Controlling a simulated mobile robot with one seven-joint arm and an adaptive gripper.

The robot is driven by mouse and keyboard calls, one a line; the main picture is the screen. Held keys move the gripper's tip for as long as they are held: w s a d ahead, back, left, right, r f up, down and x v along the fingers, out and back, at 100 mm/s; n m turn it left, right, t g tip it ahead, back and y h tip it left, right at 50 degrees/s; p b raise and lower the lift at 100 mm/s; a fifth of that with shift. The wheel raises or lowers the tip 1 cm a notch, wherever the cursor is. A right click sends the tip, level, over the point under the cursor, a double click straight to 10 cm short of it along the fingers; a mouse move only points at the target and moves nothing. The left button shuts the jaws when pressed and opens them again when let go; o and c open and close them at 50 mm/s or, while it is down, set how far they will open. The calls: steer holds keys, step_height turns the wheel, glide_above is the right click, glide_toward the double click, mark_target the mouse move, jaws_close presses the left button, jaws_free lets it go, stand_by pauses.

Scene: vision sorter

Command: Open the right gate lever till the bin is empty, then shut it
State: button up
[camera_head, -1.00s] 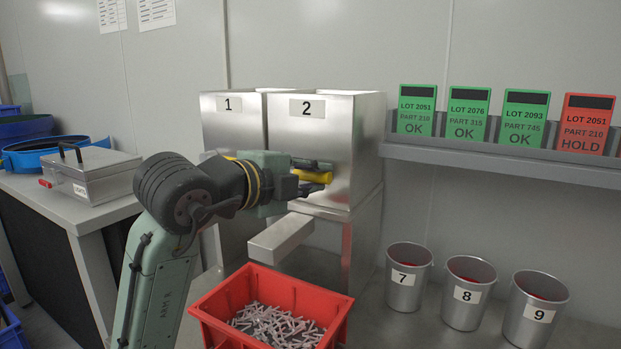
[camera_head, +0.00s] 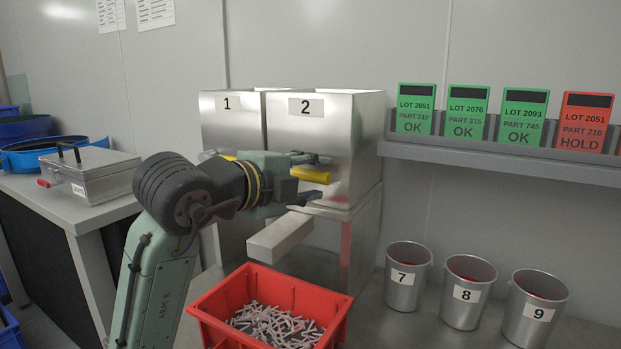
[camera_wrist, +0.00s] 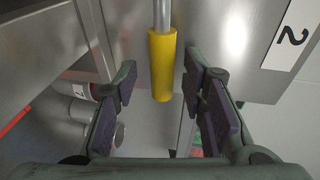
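Bin 2 (camera_head: 352,115) is a square metal hopper, the right one of two. Its gate lever has a yellow grip (camera_head: 316,176), which also shows in the wrist view (camera_wrist: 162,68), hanging from a metal rod. My gripper (camera_head: 318,178) is at this lever. In the wrist view my gripper (camera_wrist: 161,74) is open, with one dark finger on each side of the yellow grip and a gap on both sides. A metal chute (camera_head: 280,237) slopes down below bin 2. The inside of bin 2 is hidden, so I cannot tell its level.
A red crate (camera_head: 340,314) under the chute holds many small pale parts. Bin 1 (camera_head: 232,125) stands close on the left with its own yellow lever (camera_head: 228,158). Metal buckets 7 (camera_head: 405,290), 8 (camera_head: 465,310) and 9 (camera_head: 532,325) stand at right, below a card shelf (camera_head: 480,156).

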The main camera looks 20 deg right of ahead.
steer(key=shift+a, duration=0.1)
steer(key=v, duration=1.2)
steer(key=shift+w, duration=0.1)
